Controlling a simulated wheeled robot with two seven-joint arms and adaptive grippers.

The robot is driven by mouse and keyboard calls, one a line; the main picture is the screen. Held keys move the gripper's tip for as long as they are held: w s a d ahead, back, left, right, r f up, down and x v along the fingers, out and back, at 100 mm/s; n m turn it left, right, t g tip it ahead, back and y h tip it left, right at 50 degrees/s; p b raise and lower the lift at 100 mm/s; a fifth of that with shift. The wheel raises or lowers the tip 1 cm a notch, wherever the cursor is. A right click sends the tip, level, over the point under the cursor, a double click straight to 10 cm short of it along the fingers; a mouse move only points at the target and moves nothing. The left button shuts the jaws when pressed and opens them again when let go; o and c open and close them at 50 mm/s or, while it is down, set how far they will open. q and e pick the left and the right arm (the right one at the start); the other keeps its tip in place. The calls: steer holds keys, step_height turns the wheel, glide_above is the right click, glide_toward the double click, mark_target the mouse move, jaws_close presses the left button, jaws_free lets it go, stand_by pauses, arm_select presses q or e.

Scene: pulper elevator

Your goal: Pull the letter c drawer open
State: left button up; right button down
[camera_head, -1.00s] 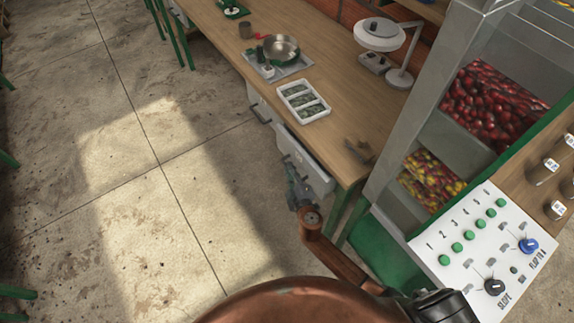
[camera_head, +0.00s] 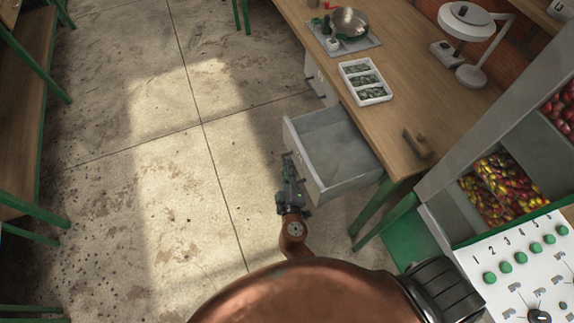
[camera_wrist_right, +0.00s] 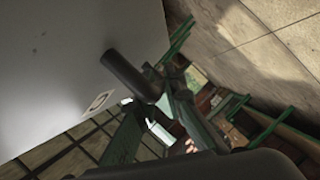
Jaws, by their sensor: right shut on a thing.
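The grey drawer (camera_head: 338,150) under the wooden table is pulled well out, and its inside shows empty. In the right wrist view its pale front (camera_wrist_right: 70,50) carries a small label (camera_wrist_right: 97,103) with a dark letter that looks like a C. A dark bar handle (camera_wrist_right: 125,72) sticks out from that front. My right gripper (camera_head: 289,160) is at the drawer's front, shut on the handle. In the right wrist view its fingers (camera_wrist_right: 162,88) are at the handle's end. My left gripper is not in view.
A second drawer (camera_head: 318,80) is shut farther along the table (camera_head: 430,75). On top are a white tray (camera_head: 364,82), a metal pan (camera_head: 349,22), a lamp (camera_head: 470,40) and a brown bracket (camera_head: 417,143). The floor left of the drawer is clear.

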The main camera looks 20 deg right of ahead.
steer(key=shift+r, duration=0.1)
steer(key=c, duration=2)
jaws_free()
steer(key=shift+s+a, duration=0.1)
steer(key=shift+s, duration=0.05)
steer(key=v, duration=1.1)
steer(key=shift+s+a, duration=0.15)
steer(key=shift+s, duration=0.15)
